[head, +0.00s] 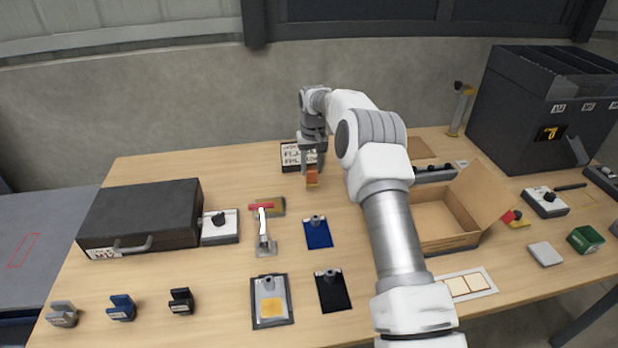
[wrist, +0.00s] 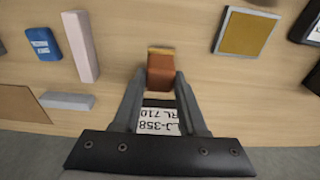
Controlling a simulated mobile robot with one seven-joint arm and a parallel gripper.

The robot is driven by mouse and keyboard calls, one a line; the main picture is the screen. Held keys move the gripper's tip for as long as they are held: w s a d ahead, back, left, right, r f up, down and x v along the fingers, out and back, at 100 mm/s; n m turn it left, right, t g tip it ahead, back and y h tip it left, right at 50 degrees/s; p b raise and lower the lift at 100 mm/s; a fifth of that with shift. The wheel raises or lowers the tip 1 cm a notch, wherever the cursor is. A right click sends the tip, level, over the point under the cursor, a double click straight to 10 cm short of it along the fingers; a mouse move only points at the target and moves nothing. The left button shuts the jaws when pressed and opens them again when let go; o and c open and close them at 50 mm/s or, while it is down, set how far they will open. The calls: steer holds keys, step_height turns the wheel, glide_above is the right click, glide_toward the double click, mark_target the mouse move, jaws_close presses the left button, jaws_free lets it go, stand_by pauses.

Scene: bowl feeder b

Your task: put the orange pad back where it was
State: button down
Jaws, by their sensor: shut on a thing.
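The orange pad (head: 312,176) is a small orange-brown block with a yellowish edge. My gripper (head: 311,166) is shut on it, near the back of the table in the head view. In the wrist view the pad (wrist: 160,72) sits between the fingertips of my gripper (wrist: 161,78). I cannot tell whether it touches the table. A white label plate (head: 291,156) with black lettering lies just behind it; in the wrist view the plate (wrist: 158,121) shows between the fingers. A yellow pad on a grey plate (head: 272,304) lies at the front.
A red-handled clamp (head: 264,236) and a yellow square plate (head: 277,206) lie left of my gripper. A blue pad (head: 318,233) and a black pad (head: 333,291) lie nearer. A black case (head: 145,215) stands left. An open cardboard box (head: 440,222) stands right, partly behind my arm.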

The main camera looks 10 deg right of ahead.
mark_target(309, 178)
steer(key=shift+w+a+f, duration=0.25)
steer(key=shift+a+f, duration=0.05)
steer(key=shift+a, duration=0.05)
steer(key=shift+f, duration=1.95)
steer(key=shift+f, duration=0.2)
steer(key=shift+c, duration=2.3)
jaws_free()
steer(key=shift+r, duration=0.1)
